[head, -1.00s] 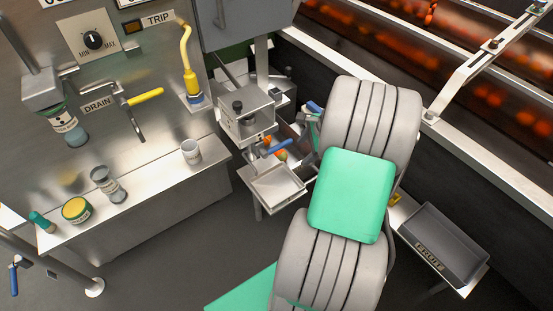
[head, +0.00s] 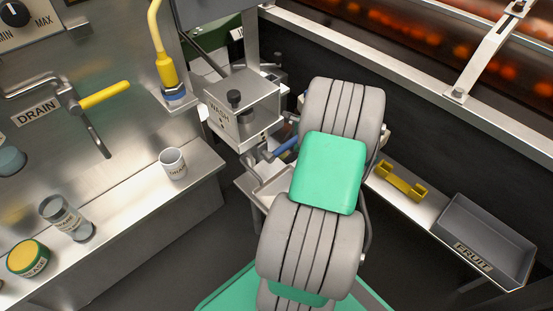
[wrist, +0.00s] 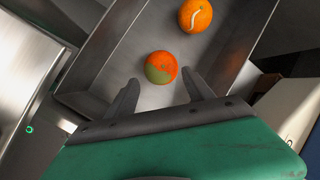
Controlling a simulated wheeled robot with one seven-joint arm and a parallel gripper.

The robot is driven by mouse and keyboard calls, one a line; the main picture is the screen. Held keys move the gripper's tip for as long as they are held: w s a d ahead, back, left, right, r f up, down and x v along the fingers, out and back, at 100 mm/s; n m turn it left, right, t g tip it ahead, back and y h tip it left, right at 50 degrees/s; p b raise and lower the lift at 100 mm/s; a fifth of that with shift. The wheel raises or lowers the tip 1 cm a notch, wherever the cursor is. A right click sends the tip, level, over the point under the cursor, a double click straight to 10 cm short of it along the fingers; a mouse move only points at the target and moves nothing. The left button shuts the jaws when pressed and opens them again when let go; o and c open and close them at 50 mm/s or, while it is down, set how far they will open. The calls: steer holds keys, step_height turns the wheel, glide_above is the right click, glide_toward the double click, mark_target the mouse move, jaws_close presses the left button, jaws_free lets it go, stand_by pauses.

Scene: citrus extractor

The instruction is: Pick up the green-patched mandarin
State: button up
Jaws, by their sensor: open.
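The green-patched mandarin (wrist: 161,67) shows in the wrist view, orange on top with a dull green patch on its lower side. It lies in a grey metal trough (wrist: 118,52). My gripper (wrist: 161,87) is open, with its two dark fingers apart, one to the left and one to the right just below the mandarin in the picture. Nothing is held between them. A second mandarin (wrist: 195,15) with a pale curved mark lies further up the trough. In the head view my arm hides the mandarins and my gripper.
A box labelled WASH (head: 242,108) with a blue handle (head: 285,148) stands beside my arm. A tray (head: 272,188) sits below it. A grey FRUIT bin (head: 488,236) and a yellow bracket (head: 401,182) are at right. A white cup (head: 173,163) stands on the left bench.

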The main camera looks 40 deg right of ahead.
mark_target(282, 155)
steer(key=b+x, duration=0.3)
steer(key=x, duration=0.2)
steer(key=shift+w+f+b, duration=0.15)
steer(key=shift+b, duration=0.15)
steer(key=shift+c, duration=0.4)
steer(key=c, duration=0.9)
steer(key=shift+c, duration=0.6)
steer(key=shift+r, duration=0.3)
